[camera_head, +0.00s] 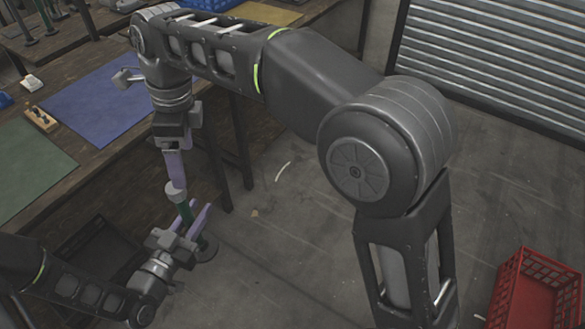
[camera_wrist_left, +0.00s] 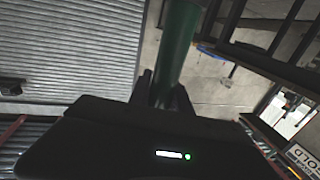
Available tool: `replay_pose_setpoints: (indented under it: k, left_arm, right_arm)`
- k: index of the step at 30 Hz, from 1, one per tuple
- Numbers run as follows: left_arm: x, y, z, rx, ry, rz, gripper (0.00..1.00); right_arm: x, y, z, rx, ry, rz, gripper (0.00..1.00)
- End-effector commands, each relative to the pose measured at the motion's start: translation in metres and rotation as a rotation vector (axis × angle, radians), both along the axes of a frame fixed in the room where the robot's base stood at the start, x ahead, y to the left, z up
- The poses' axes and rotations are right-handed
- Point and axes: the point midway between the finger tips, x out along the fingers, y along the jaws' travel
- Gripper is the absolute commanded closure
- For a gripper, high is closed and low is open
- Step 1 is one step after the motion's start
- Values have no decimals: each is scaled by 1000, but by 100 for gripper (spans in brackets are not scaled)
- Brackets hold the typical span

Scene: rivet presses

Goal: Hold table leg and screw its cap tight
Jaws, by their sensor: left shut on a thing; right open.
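A green table leg (camera_head: 187,214) stands slightly tilted in front of the bench, with a dark round foot (camera_head: 206,250) at its lower end. My left gripper (camera_head: 188,218) is shut on the leg, its purple fingers on either side. In the left wrist view the green leg (camera_wrist_left: 174,55) rises between the fingers. A grey-green cap (camera_head: 177,191) sits at the leg's upper end. My right gripper (camera_head: 176,180) points down from above, open, its purple fingers at the cap. I cannot tell whether they touch it, or whether the cap is tight.
The wooden bench at left carries a blue mat (camera_head: 100,100), a green mat (camera_head: 28,165) and a small wooden block (camera_head: 40,118). Dark leg-like parts (camera_head: 25,32) stand at the back left. A red crate (camera_head: 540,290) is on the floor at lower right. The floor between is mostly clear.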

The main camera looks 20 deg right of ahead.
Motion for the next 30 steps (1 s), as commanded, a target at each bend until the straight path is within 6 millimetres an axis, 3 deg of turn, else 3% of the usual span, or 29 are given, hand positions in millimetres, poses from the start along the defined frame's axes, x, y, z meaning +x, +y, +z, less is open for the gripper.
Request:
replay_pose_setpoints:
  k: [15,30]
  left_arm:
    - [0,0,1,-1,-2,0,100]
    - [0,0,1,-1,-2,0,100]
  right_arm:
    - [30,-83,-57,0,3,629,19]
    - [38,-167,-112,0,3,1281,19]
